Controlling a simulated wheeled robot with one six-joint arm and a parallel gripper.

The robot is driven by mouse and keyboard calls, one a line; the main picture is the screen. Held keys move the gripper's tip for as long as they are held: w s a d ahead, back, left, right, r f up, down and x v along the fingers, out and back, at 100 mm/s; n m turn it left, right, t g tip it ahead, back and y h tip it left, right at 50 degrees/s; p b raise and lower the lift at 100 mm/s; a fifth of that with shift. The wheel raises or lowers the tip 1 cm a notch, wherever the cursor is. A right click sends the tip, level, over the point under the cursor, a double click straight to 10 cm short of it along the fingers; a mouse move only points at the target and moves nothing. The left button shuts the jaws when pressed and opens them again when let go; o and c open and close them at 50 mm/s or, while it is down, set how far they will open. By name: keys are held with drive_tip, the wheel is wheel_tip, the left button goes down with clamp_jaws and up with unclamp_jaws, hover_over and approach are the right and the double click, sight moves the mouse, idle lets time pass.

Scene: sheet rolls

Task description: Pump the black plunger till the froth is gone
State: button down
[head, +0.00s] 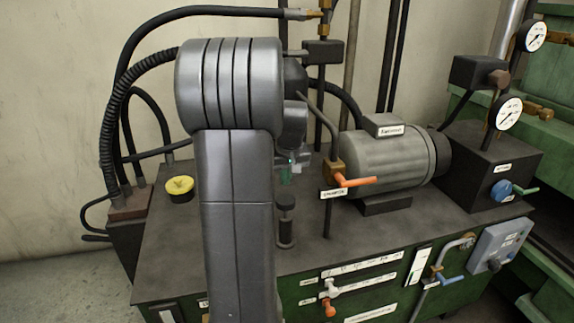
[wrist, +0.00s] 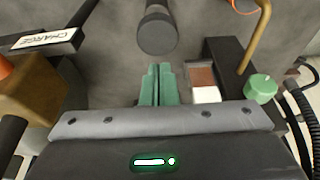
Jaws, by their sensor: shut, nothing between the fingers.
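The black plunger (head: 286,204) stands upright on the dark bench top, just right of my arm in the head view. A dark round-ended cylinder, which looks like the plunger (wrist: 157,32), shows at the top middle of the wrist view. My gripper (head: 288,172) is above the plunger in the head view, partly hidden by my arm. In the wrist view its green fingers (wrist: 157,85) are together with nothing between them, apart from the cylinder. A small window (wrist: 203,80) shows reddish brown beside white; I cannot tell whether the white is froth.
A grey motor (head: 388,160) and an orange-handled valve (head: 350,180) stand right of the plunger. A yellow cap (head: 180,188) and black hoses (head: 110,130) are left. Gauges (head: 510,112) rise at far right. The bench's front edge carries small valves (head: 329,290).

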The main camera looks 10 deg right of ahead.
sight(286, 202)
drive_tip(key=x, duration=0.2)
drive_tip(key=s+x, duration=0.1)
drive_tip(key=x, duration=0.2)
drive_tip(key=shift+f, duration=0.3)
drive_tip(key=shift+f, duration=0.1)
wheel_tip(286, 202, down, 5)
drive_tip(key=b, duration=0.2)
drive_tip(key=shift+s+b, duration=0.1)
drive_tip(key=shift+b, duration=0.3)
drive_tip(key=shift+s+r, duration=0.1)
drive_tip(key=shift+r, duration=0.15)
wheel_tip(286, 202, up, 5)
drive_tip(key=p, duration=0.3)
drive_tip(key=shift+r, duration=0.25)
drive_tip(key=v, duration=0.9)
